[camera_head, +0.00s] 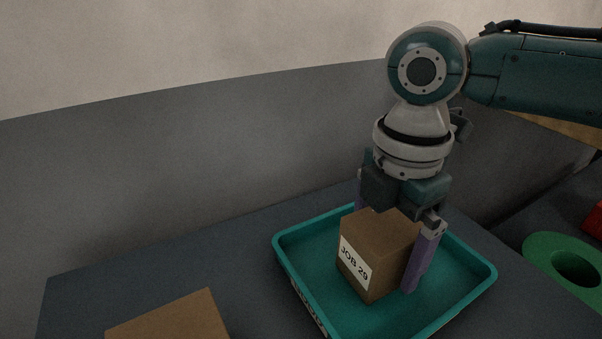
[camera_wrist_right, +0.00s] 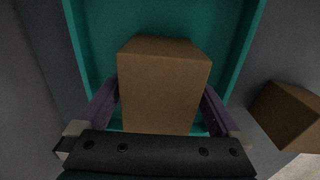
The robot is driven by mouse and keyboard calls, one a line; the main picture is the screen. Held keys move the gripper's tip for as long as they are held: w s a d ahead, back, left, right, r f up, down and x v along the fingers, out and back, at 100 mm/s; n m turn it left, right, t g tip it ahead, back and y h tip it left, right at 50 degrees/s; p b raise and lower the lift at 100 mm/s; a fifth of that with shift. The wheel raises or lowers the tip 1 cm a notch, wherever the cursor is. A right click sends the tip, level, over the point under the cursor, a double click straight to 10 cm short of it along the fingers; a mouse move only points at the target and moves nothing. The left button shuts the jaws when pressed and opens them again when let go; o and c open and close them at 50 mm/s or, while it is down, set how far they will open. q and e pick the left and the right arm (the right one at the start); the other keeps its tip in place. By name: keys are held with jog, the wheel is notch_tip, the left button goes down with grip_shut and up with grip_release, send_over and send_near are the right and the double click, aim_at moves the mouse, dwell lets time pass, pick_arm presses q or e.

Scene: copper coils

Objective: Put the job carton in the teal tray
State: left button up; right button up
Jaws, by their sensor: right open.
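The job carton (camera_head: 377,254) is a brown box with a white label reading JOB 29. It is in the teal tray (camera_head: 303,287), and appears to rest on the tray floor. My right gripper (camera_head: 392,262) comes down from above, open, with a purple finger on either side of the carton. In the right wrist view the carton (camera_wrist_right: 163,88) fills the space between the fingers (camera_wrist_right: 160,112), with the teal tray (camera_wrist_right: 243,50) around it. The far finger is mostly hidden behind the carton in the head view. My left gripper is not in view.
Another brown box (camera_head: 172,318) is at the lower left of the head view; a brown box also shows at the right in the wrist view (camera_wrist_right: 287,115). A green ring-shaped object (camera_head: 541,250) and a red object (camera_head: 594,220) are at the right.

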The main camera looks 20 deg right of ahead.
notch_tip(320, 180, up, 12)
jog(key=p, duration=0.5)
jog(key=s+a+f+m+t+y, duration=0.25)
jog(key=s+a+f+m, duration=0.35)
jog(key=a, duration=0.4)
jog(key=s+d+m+t+h, duration=0.1)
jog(key=s+d+m+h, duration=0.1)
jog(key=s+d+m, duration=0.4)
jog(key=s+m, duration=0.4)
jog(key=m, duration=0.1)
jog(key=shift+d, duration=0.4)
jog(key=shift+r, duration=0.1)
